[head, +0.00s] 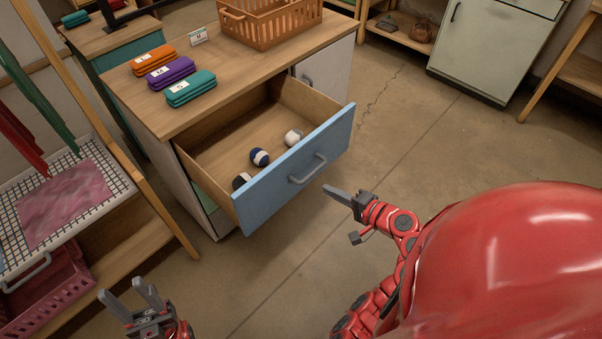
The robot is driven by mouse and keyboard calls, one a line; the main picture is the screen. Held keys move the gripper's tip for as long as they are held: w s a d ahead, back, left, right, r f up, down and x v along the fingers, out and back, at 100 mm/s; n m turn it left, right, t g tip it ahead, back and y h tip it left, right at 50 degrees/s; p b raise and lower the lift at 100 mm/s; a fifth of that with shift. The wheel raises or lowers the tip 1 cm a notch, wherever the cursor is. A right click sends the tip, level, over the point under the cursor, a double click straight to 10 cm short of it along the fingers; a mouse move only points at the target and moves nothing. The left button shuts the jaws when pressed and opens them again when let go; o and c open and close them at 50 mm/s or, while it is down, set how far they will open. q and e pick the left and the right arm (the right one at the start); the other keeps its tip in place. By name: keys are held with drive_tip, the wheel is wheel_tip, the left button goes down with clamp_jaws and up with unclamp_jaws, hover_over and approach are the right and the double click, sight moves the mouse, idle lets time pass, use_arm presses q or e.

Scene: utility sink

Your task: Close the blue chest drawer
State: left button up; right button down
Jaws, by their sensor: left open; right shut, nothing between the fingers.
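The blue chest drawer (262,195) is pulled out from a wooden-topped chest. Its blue front has a grey bar handle (307,170). My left gripper (132,298) is open and empty, low at the bottom left, well away from the drawer.
The chest top (210,75) carries an orange basket (268,22) and orange, purple and teal cases (170,72). A rack with a mesh tray (100,150) and a pink crate (48,295) stand at left. Floor in front of the drawer is clear.

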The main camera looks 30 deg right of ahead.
drive_tip(key=p, duration=0.1)
approach(293, 169)
drive_tip(key=x, duration=0.5)
drive_tip(key=shift+s+a+f, duration=0.1)
drive_tip(key=shift+f, duration=0.1)
drive_tip(key=shift+w+a, duration=0.2)
drive_tip(key=shift+w, duration=0.55)
drive_tip(key=shift+w, duration=0.1)
drive_tip(key=shift+w+a, duration=0.1)
drive_tip(key=shift+w, duration=0.15)
drive_tip(key=w+a+b, duration=0.5)
drive_tip(key=w, duration=0.8)
drive_tip(key=w+a+b, duration=0.5)
drive_tip(key=w+b, duration=0.1)
drive_tip(key=w, duration=0.8)
drive_tip(key=shift+w, duration=0.15)
drive_tip(key=shift+r, duration=0.3)
